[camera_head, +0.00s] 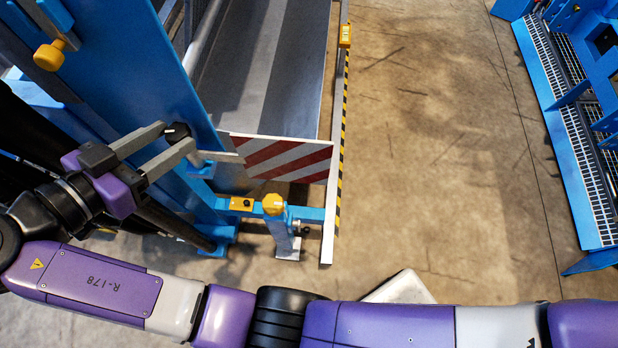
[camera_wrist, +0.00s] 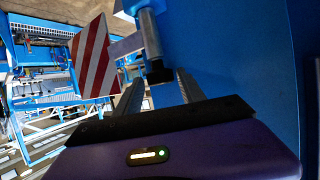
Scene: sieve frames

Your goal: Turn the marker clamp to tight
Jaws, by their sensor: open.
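The marker clamp shows as a black knob (camera_head: 177,131) on a grey post beside the blue upright. In the wrist view the dark knob (camera_wrist: 158,72) sits at the end of its grey shaft. The red-and-white striped marker board (camera_head: 285,160) extends right from the clamp on a grey bar; it also shows in the wrist view (camera_wrist: 95,60). My gripper (camera_head: 175,139) is open, its two grey fingers reaching to the knob, which appears between or just beyond the fingertips (camera_wrist: 160,80). I cannot tell whether either finger touches it.
A blue upright panel (camera_head: 130,70) stands close beside the gripper. A yellow knob (camera_head: 50,55) is at the upper left, and a yellow-capped post (camera_head: 273,205) stands below the board. A yellow-black striped rail (camera_head: 341,140) runs alongside. Open concrete floor (camera_head: 440,150) lies to the right.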

